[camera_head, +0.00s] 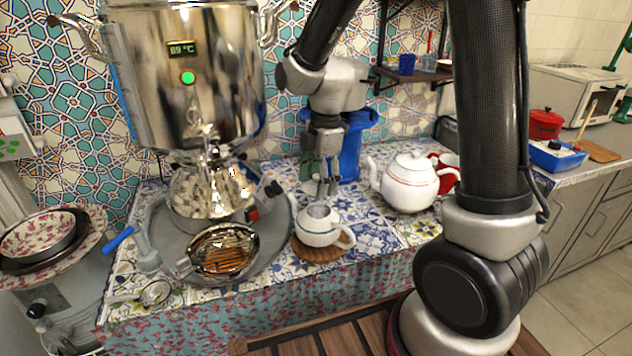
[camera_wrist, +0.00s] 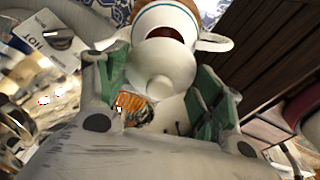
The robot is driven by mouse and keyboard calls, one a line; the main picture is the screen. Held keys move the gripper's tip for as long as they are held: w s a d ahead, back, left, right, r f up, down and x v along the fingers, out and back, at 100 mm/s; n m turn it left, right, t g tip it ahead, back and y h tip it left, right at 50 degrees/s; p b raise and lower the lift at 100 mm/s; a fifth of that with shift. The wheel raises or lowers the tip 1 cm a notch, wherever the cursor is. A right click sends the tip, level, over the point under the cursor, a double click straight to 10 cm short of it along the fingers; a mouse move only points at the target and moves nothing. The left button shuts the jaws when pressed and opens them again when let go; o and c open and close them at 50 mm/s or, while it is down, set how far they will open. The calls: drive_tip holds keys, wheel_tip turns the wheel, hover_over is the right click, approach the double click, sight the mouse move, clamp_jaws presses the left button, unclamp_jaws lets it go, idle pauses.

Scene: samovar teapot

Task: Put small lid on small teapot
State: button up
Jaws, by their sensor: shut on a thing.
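The small white teapot (camera_head: 318,232) stands upright on a round brown mat (camera_head: 310,253) on the patterned cloth, with its handle to the right. In the wrist view the small teapot (camera_wrist: 205,12) shows an open mouth with a brownish inside. My gripper (camera_head: 322,188) points down just above this teapot. In the wrist view its green-padded fingers (camera_wrist: 163,90) are shut on the small white lid (camera_wrist: 160,62), which has a round knob. The lid overlaps the near side of the mouth in that view. In the head view I cannot make out the lid.
A large white teapot (camera_head: 408,184) with its lid on stands to the right, by a red mug (camera_head: 447,172). A big metal samovar (camera_head: 190,75) and a round tray (camera_head: 275,262) with a strainer (camera_head: 225,252) are to the left. Patterned cloth (camera_head: 372,240) lies clear between the teapots.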

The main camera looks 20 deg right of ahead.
drive_tip(key=shift+s+f, duration=0.2)
drive_tip(key=shift+f, duration=2.5)
drive_tip(key=shift+d+f, duration=0.1)
drive_tip(key=shift+f, duration=0.55)
drive_tip(key=o, duration=1.1)
drive_tip(key=shift+o, duration=0.8)
drive_tip(key=shift+r, duration=0.1)
drive_tip(key=shift+r, duration=3.45)
